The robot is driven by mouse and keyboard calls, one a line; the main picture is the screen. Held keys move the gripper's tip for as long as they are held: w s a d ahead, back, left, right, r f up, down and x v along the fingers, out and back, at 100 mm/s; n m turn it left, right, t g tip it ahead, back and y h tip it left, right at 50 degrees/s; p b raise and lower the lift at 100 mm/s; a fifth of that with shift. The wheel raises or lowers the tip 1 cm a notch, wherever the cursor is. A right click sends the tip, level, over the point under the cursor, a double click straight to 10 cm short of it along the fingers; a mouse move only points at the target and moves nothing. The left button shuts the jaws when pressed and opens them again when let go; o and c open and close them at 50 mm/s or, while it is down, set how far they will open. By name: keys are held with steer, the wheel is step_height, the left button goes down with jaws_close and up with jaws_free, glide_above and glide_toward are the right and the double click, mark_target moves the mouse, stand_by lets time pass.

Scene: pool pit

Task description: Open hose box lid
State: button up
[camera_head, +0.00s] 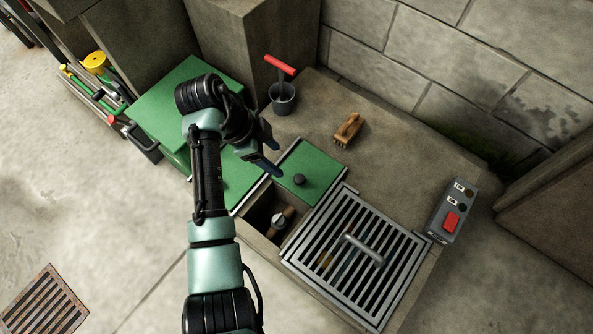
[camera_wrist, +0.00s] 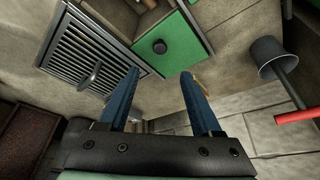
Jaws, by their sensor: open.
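A green box (camera_head: 172,98) stands left of my arm, with a flat green top that looks shut; it is the likely hose box, though I see no label. A black handle (camera_head: 143,143) shows at its left front corner. My arm covers part of its right side. My gripper (camera_head: 272,158) is open and empty, right of the green box and above the upper edge of a green panel (camera_head: 318,166) with a black knob (camera_head: 299,180). In the wrist view, the gripper's blue fingers (camera_wrist: 160,74) are apart, and the green panel (camera_wrist: 183,58) lies beyond them.
An open pit (camera_head: 262,212) with a valve inside lies beside a metal grate (camera_head: 365,225) with a handle. A grey bucket (camera_head: 282,104) with a red-handled tool, a brush (camera_head: 348,129) and a switch box (camera_head: 443,215) stand around. A tool tray (camera_head: 98,92) is at left.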

mark_target(299, 178)
steer(key=b+x, duration=0.7)
steer(key=x, duration=0.4)
steer(key=shift+f, duration=0.3)
steer(key=shift+d+f+b, duration=0.35)
steer(key=shift+f+b, duration=0.25)
steer(key=shift+b, duration=0.05)
jaws_close()
stand_by(0.4)
